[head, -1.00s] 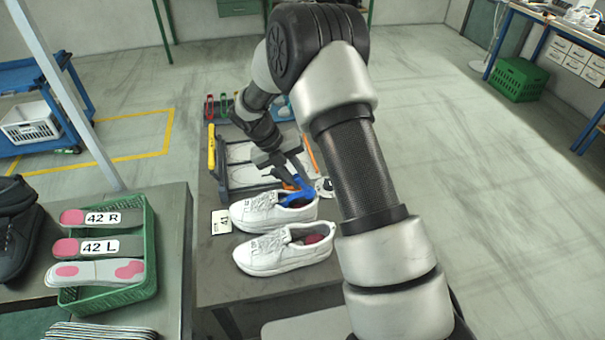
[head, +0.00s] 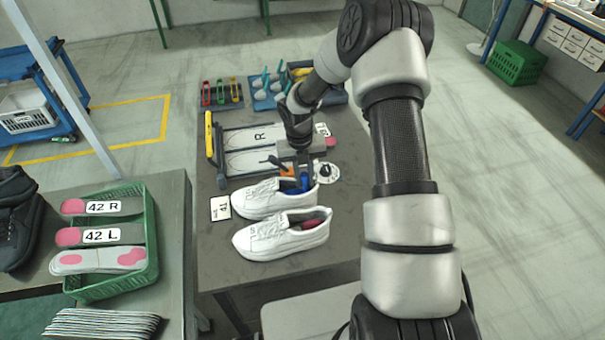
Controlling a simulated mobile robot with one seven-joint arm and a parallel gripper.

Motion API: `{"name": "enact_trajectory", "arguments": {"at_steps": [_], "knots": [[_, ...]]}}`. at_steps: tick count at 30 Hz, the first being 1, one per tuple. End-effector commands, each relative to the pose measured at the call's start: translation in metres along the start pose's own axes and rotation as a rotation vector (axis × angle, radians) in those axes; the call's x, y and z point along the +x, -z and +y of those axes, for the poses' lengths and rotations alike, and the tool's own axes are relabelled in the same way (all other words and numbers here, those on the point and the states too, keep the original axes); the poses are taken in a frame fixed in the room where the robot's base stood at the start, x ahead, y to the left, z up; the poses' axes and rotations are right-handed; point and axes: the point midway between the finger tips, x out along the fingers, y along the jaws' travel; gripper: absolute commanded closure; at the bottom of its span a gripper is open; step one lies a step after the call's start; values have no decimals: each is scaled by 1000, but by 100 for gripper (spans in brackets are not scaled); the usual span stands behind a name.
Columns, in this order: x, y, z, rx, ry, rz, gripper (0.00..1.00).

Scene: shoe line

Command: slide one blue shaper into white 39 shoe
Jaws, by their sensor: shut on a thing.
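Two white lace-up shoes sit side by side on the dark table, toes to the left. The far white shoe (head: 262,199) has a blue shaper (head: 305,185) at its opening. The near white shoe (head: 275,236) has something dark red inside its opening. My gripper (head: 298,172) points down over the heel end of the far shoe, shut on the blue shaper. The shaper's lower part is hidden by the shoe, so I cannot tell how deep it sits. A white card (head: 220,208) left of the far shoe seems to read 41.
Behind the shoes lies a frame with white sole outlines (head: 250,160), with a yellow-handled bar (head: 209,137) at its left. A round white disc (head: 327,173) lies right of the gripper. A green crate (head: 152,250) of insoles stands on the left table. The table right of the shoes is clear.

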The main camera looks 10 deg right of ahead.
Motion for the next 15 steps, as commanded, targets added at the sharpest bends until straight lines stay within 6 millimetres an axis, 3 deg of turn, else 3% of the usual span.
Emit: {"name": "enact_trajectory", "arguments": {"at_steps": [11,12,15], "knots": [[2,0,-2,1,-11,0,100],[2,0,-2,2,-10,0,76],[2,0,-2,1,-10,0,60]]}}
